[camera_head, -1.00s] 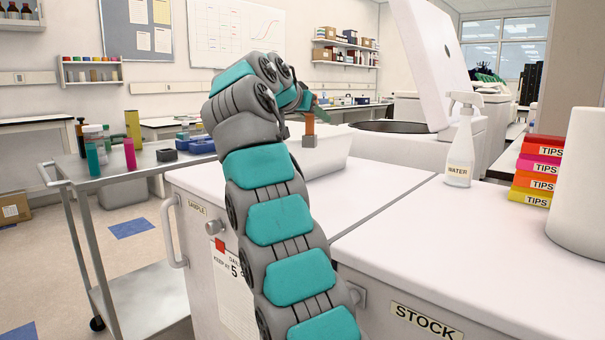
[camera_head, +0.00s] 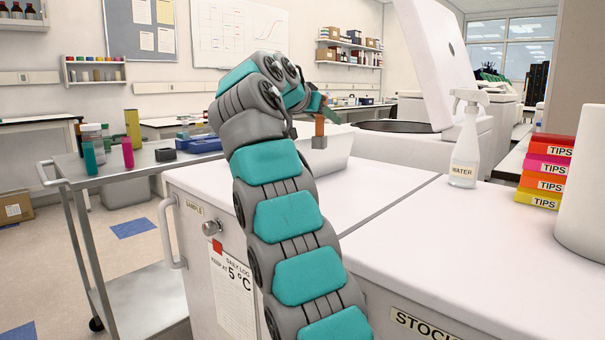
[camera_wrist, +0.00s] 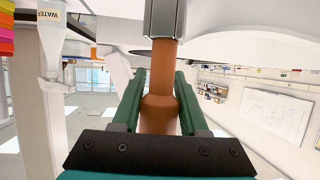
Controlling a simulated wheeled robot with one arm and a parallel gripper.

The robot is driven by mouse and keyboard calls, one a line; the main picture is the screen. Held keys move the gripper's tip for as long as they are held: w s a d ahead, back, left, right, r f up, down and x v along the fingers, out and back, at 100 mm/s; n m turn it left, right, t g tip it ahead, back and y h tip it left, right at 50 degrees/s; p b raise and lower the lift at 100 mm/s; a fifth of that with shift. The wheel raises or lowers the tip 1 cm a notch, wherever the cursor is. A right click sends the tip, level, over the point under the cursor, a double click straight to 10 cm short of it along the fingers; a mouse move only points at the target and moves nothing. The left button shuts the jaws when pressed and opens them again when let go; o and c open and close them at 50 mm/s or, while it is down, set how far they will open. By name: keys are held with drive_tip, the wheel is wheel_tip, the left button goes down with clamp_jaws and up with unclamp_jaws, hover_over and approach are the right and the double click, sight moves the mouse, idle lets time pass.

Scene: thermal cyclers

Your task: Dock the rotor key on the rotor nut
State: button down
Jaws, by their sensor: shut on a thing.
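My gripper (camera_head: 317,104) is shut on the rotor key, which has an orange-brown handle (camera_head: 319,127) and a grey block-like head (camera_head: 319,142). The key hangs upright, head down. In the wrist view, the green fingers of my gripper (camera_wrist: 158,78) clasp the handle (camera_wrist: 163,60) from both sides, and the grey head (camera_wrist: 165,18) points to the top edge. The centrifuge (camera_head: 468,140) has its lid (camera_head: 432,60) raised and shows a dark round opening (camera_head: 395,126). The key is left of this opening in the head view. The rotor nut cannot be seen.
A white bin (camera_head: 338,160) stands behind the key on a white chest (camera_head: 370,185). A water spray bottle (camera_head: 465,150), stacked tip boxes (camera_head: 545,170) and a white cylinder (camera_head: 585,200) stand to the right. A metal trolley (camera_head: 120,175) with bottles is at left.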

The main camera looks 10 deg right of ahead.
drive_tip(key=shift+d+f+b, duration=0.15)
drive_tip(key=shift+f+b, duration=1.35)
drive_tip(key=shift+f, duration=1.1)
drive_tip(key=shift+d+f+b, duration=0.15)
drive_tip(key=shift+f+b, duration=1.3)
drive_tip(key=shift+f, duration=1.1)
drive_tip(key=shift+f, duration=0.15)
drive_tip(key=shift+f+b, duration=0.1)
drive_tip(key=shift+b, duration=0.2)
drive_tip(key=shift+c, duration=2.2)
unclamp_jaws()
